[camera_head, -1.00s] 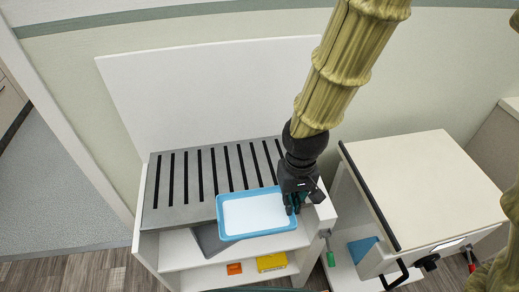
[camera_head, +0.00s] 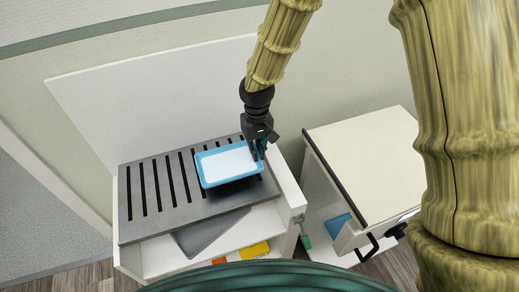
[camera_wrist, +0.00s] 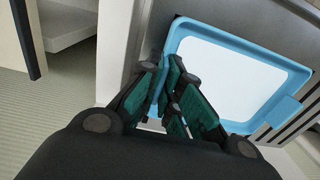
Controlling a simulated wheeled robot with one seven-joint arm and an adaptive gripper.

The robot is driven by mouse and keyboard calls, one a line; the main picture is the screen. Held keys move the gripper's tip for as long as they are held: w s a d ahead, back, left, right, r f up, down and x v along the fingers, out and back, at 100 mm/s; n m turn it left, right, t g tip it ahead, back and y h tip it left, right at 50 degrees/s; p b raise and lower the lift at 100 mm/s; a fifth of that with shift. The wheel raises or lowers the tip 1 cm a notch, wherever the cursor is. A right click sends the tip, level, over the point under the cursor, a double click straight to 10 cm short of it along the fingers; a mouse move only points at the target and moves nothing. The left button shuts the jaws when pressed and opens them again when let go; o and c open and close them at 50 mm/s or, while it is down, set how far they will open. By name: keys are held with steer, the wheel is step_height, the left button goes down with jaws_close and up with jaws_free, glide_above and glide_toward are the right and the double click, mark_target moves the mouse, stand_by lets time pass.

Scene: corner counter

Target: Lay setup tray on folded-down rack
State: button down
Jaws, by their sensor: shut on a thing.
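The setup tray (camera_head: 228,164) is blue-rimmed with a white inside. In the head view it is over the right part of the grey slotted rack (camera_head: 160,221), which lies flat on top of the white cabinet. I cannot tell whether the tray touches the rack or is held slightly above it. My gripper (camera_head: 259,150) is shut on the tray's right rim. In the wrist view the fingers of my gripper (camera_wrist: 176,98) close on the rim of the tray (camera_wrist: 235,70), and rack slots show beside it.
A white panel (camera_head: 150,90) stands behind the rack. A grey sheet (camera_head: 208,234) and a yellow item (camera_head: 255,250) are on shelves below. A cream-topped cart (camera_head: 370,150) with a black edge stands to the right. The rack's left part is clear.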

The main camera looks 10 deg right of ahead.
steer(key=shift+w+d+f, duration=0.15)
steer(key=shift+w, duration=0.4)
steer(key=shift+w+d+f, duration=0.15)
steer(key=shift+w, duration=0.4)
steer(key=shift+s+a+r, duration=0.1)
steer(key=shift+s+a, duration=0.3)
steer(key=shift+a, duration=0.05)
steer(key=shift+s+a+p, duration=0.15)
steer(key=shift+p, duration=0.25)
steer(key=f, duration=0.2)
steer(key=f+p, duration=0.1)
steer(key=shift+w+d, duration=0.25)
steer(key=shift+w+d+f, duration=0.1)
steer(key=shift+d+f, duration=0.1)
steer(key=shift+s+a+r, duration=0.1)
steer(key=shift+s+a, duration=0.1)
steer(key=shift+a, duration=0.2)
steer(key=shift+d+f, duration=0.1)
steer(key=shift+f, duration=0.15)
steer(key=c, duration=1.6)
jaws_free()
steer(key=shift+w+d, duration=0.1)
steer(key=shift+d, duration=0.1)
steer(key=shift+a, duration=0.2)
